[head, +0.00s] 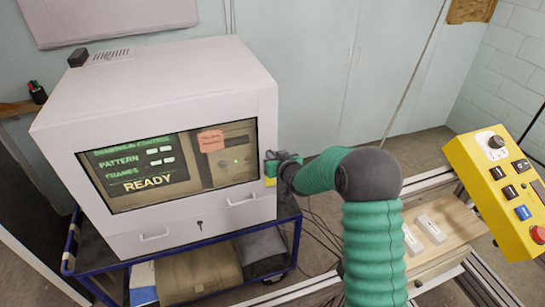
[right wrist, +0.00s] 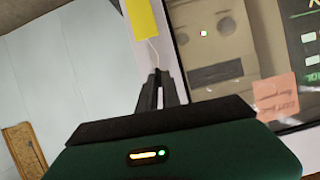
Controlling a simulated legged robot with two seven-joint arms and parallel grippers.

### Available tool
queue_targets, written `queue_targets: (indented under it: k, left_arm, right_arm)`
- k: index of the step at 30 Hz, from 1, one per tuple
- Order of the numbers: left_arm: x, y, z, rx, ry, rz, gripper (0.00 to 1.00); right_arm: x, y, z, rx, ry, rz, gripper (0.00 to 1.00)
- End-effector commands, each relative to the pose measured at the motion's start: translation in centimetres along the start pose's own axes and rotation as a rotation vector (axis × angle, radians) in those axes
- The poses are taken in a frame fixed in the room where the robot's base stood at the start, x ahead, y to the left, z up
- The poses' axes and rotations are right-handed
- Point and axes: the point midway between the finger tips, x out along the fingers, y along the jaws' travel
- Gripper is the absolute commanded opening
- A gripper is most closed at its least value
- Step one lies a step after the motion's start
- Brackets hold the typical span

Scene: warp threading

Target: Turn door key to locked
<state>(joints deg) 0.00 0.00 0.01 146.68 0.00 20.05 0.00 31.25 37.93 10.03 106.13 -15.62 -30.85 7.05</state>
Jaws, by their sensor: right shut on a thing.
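The white cabinet (head: 170,75) stands on the left, with a glass door showing a READY screen (head: 150,182). My right gripper (head: 268,165) is at the right edge of the door. In the right wrist view its two dark fingers (right wrist: 158,80) are close together, shut on the door key, which they hide. A yellow tag (right wrist: 142,18) hangs by a thin string from beside the fingertips. The tag also shows just below the gripper in the head view (head: 270,181). The key's angle cannot be told. My left gripper is not in view.
A second small key (head: 200,224) sits in the drawer front below the door, between two handles. The cabinet rests on a blue cart (head: 72,242). A yellow control box (head: 495,185) with buttons stands at right. A pink note (head: 211,141) is on the door.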

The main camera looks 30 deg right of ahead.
Motion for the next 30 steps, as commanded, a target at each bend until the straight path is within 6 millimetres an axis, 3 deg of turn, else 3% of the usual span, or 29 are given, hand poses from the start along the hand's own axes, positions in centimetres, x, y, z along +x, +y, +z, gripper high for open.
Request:
queue_targets:
  k: [5, 12, 13, 15, 18, 26, 30]
  left_arm:
    - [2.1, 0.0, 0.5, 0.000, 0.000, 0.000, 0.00]
    - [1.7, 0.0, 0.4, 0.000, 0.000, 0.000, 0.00]
    - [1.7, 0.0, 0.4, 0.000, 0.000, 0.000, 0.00]
    - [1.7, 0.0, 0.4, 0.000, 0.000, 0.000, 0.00]
    - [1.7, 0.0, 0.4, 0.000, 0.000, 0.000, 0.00]
    - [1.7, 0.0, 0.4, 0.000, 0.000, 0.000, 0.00]
    - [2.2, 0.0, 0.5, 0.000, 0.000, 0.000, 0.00]
  right_arm:
    - [0.2, -0.1, 0.4, -0.059, 0.002, 0.025, 0.00]
    - [0.0, 0.0, 0.0, -0.068, 0.000, 0.029, 0.00]
    - [0.0, 0.0, 0.0, -0.068, 0.000, 0.029, 0.09]
    - [0.0, -0.1, 0.0, -0.067, 0.000, 0.029, 0.18]
    - [0.0, -0.1, 0.0, -0.067, 0.000, 0.029, 0.27]
    - [-0.1, 0.0, 0.0, -0.067, 0.000, 0.029, 0.27]
    - [-1.4, -0.1, 0.1, -0.067, 0.001, 0.029, 0.27]
